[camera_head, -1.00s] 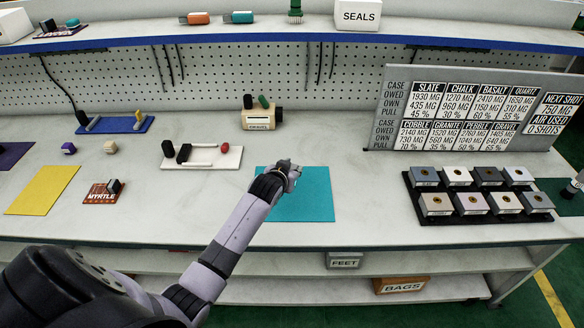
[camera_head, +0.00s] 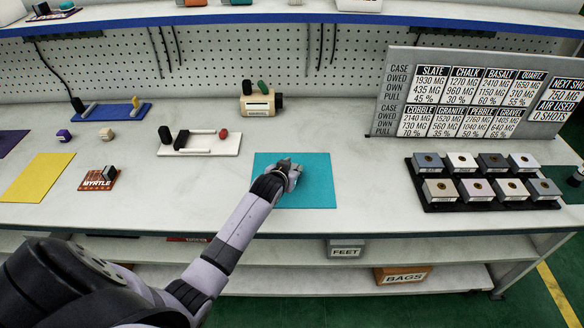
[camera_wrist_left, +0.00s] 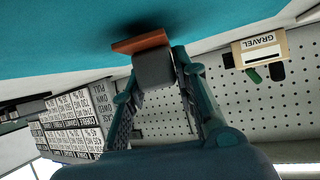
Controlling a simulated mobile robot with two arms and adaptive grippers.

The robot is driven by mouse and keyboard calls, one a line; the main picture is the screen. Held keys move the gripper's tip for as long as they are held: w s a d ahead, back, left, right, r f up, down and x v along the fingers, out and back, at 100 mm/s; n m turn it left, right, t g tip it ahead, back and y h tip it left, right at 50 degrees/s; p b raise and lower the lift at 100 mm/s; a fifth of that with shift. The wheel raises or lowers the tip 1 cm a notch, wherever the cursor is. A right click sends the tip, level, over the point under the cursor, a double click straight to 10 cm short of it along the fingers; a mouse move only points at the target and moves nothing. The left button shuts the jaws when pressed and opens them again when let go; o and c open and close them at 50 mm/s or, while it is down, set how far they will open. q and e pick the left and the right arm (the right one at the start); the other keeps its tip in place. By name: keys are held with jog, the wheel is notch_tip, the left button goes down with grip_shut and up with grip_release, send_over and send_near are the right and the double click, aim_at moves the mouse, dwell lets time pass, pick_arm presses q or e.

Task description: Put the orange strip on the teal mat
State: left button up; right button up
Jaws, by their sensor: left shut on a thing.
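The teal mat (camera_head: 318,186) lies flat near the front middle of the bench. My left gripper (camera_head: 292,172) is over the mat, and its hand hides what it holds in the head view. In the left wrist view, which is upside down, the left gripper (camera_wrist_left: 155,72) is shut on the orange strip (camera_wrist_left: 140,42), with a grey block-like part between the fingertips. The orange end faces the teal mat (camera_wrist_left: 60,40), close to a dark shadow on it. I cannot tell whether it touches. My right gripper is not in view.
A white board with pegs (camera_head: 203,145) and a beige GRAVEL block (camera_head: 262,104) stand behind the mat. A yellow mat (camera_head: 37,178) and the MYRTLE piece (camera_head: 100,179) lie left. A black tray of blocks (camera_head: 428,204) is right.

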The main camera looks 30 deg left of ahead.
pick_arm(q)
jog(key=shift+f+b, duration=0.3)
jog(key=shift+f, duration=0.2)
jog(key=o, duration=1.1)
jog(key=shift+s+r, duration=0.1)
jog(key=v, duration=1.1)
jog(key=shift+s+d+r, duration=0.1)
jog(key=shift+s, duration=0.3)
